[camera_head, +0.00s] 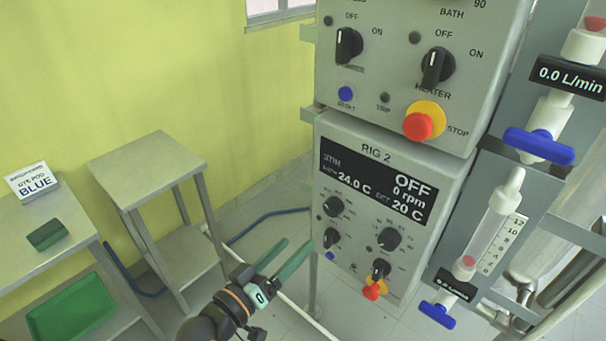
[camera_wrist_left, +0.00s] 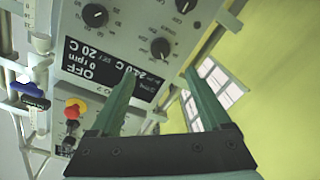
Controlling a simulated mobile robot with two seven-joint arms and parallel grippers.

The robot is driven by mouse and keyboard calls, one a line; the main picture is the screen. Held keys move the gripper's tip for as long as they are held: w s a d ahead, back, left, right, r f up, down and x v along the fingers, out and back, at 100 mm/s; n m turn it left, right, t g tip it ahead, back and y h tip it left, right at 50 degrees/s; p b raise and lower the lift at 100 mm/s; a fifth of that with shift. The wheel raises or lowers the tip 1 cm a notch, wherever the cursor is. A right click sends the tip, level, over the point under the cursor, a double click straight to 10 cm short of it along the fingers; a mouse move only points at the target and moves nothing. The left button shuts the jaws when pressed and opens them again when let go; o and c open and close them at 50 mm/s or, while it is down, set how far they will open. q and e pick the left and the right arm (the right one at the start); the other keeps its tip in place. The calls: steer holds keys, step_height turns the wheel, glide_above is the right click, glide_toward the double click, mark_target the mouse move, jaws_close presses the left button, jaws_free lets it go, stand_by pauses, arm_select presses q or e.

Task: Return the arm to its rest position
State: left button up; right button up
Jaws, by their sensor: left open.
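My left gripper (camera_head: 283,262) reaches in from the bottom of the head view, with its two green fingers apart and nothing between them. It is in front of and left of the lower RIG 2 control box (camera_head: 375,200), whose display reads OFF, 0 rpm and 20 C. In the left wrist view the open green fingers (camera_wrist_left: 155,100) point toward the same box (camera_wrist_left: 125,60), which appears upside down. I cannot tell whether the fingers touch anything, but they look apart from the box. My right gripper is not in view.
The upper box (camera_head: 420,70) has black knobs and a red STOP button (camera_head: 418,125). Flowmeters with blue valves (camera_head: 540,145) stand at right. An empty metal stand (camera_head: 148,165) and a table with a BLUE label box (camera_head: 33,182) and green block (camera_head: 47,234) are left. A green tray (camera_head: 72,308) sits below.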

arm_select(q)
steer(key=s+a+f+m+g+y, duration=0.1)
steer(key=s+a+f+g+y, duration=0.2)
steer(key=s+a+f, duration=0.2)
steer(key=s+a+f+m+g+y, duration=0.1)
steer(key=s+a+f+y, duration=0.3)
steer(key=s+f, duration=0.8)
step_height(320, 180, down, 7)
steer(key=shift+s+a+f+g+y, duration=0.15)
steer(key=shift+s+a+g+y, duration=0.15)
steer(key=shift+a+g, duration=0.5)
steer(key=shift+d, duration=0.2)
